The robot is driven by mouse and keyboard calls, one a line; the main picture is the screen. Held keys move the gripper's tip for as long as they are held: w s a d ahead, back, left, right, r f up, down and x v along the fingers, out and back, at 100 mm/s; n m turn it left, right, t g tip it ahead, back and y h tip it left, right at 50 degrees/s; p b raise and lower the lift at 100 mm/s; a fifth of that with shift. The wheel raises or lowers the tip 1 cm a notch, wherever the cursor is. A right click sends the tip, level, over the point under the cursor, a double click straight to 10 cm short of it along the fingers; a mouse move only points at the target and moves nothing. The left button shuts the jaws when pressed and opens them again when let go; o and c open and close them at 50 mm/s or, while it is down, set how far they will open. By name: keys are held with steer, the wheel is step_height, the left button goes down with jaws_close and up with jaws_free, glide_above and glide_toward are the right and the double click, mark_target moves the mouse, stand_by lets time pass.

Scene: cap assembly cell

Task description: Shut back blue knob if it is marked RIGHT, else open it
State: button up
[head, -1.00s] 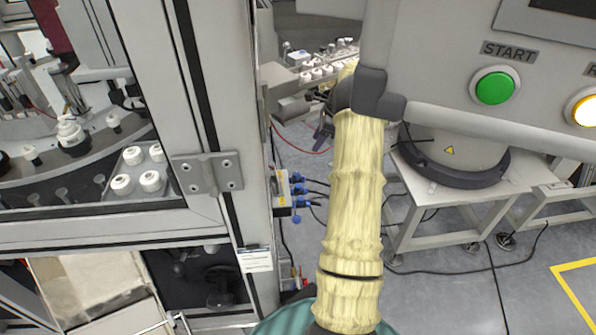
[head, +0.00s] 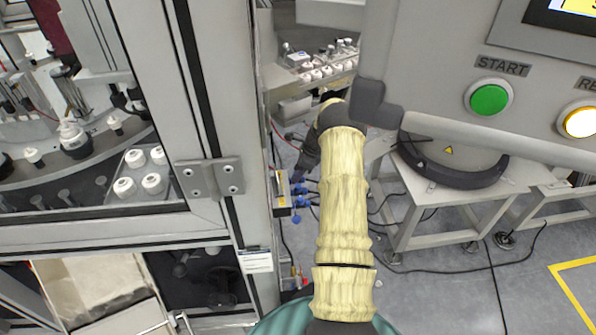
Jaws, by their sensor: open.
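A small grey valve block (head: 281,190) is fixed on the side of the machine frame, left of my arm. Several blue knobs stick out from its right side, one behind another. The back blue knob (head: 297,179) is the farthest of the row and is partly covered by my gripper. My dark gripper (head: 300,174) reaches down to it from behind and the right. It is open; I cannot tell whether its fingers are around the knob or just beside it. Any RIGHT mark is too small to read.
The machine frame post (head: 222,130) stands close on the left. The control panel (head: 440,60) with a green START button (head: 488,99) overhangs the right. A white table (head: 425,205) stands behind my arm. Thin cables hang near the knobs. Grey floor (head: 440,300) is open at lower right.

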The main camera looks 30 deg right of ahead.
steer(key=shift+f, duration=0.2)
steer(key=shift+c, duration=0.3)
steer(key=c, duration=0.9)
steer(key=shift+c, duration=0.2)
steer(key=shift+w+n, duration=0.15)
steer(key=shift+n, duration=0.25)
steer(key=n+g+b, duration=0.1)
steer(key=n, duration=0.1)
steer(key=n+b, duration=0.1)
steer(key=n, duration=0.1)
steer(key=shift+f+g+y, duration=0.1)
steer(key=shift+g+y, duration=0.2)
steer(key=shift+g, duration=0.1)
steer(key=shift+w+r+n+g+b, duration=0.1)
steer(key=shift+n+g+b, duration=0.35)
steer(key=shift+n, duration=0.6)
steer(key=shift+w+r+n+g+b, duration=0.1)
steer(key=shift+n+g+b, duration=0.3)
steer(key=shift+n, duration=0.65)
